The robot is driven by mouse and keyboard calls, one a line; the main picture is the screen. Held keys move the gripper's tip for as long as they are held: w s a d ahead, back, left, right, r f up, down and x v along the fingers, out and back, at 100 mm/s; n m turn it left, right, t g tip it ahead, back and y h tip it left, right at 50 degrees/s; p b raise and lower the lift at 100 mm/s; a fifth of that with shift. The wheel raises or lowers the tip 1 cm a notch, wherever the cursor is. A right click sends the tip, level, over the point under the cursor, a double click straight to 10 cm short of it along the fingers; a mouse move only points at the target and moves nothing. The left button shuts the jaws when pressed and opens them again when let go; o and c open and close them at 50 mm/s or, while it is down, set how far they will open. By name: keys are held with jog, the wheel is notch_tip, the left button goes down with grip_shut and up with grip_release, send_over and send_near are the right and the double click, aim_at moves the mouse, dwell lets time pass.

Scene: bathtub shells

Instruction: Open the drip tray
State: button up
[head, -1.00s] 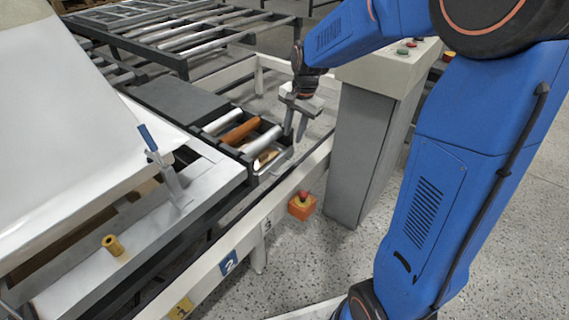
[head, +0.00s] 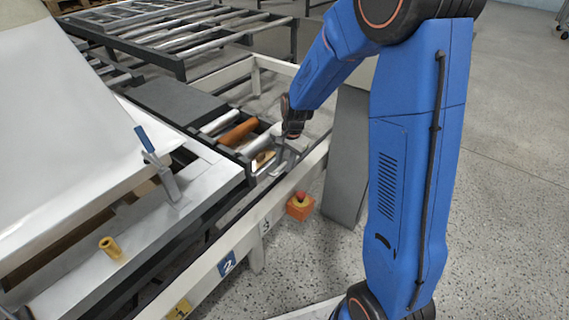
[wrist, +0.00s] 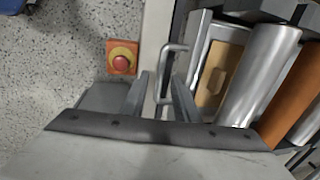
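The drip tray (wrist: 199,55) is a grey metal box with a tan inside, below the rollers. A grey bar handle (wrist: 167,72) stands out from its front. In the head view the tray (head: 262,172) sits at the end of the roller section, partly hidden by my gripper (head: 284,158). In the wrist view my gripper (wrist: 161,95) is open, with one finger on each side of the lower part of the handle. I cannot tell whether either finger touches it.
An orange box with a red button (wrist: 121,60) is mounted on the white rail (head: 240,232), left of my gripper in the wrist view. Metal rollers and an orange roller (head: 238,132) lie beside the tray. A grey cabinet (head: 345,160) stands at the right.

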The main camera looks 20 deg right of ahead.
jog(key=shift+f, duration=0.2)
grip_shut()
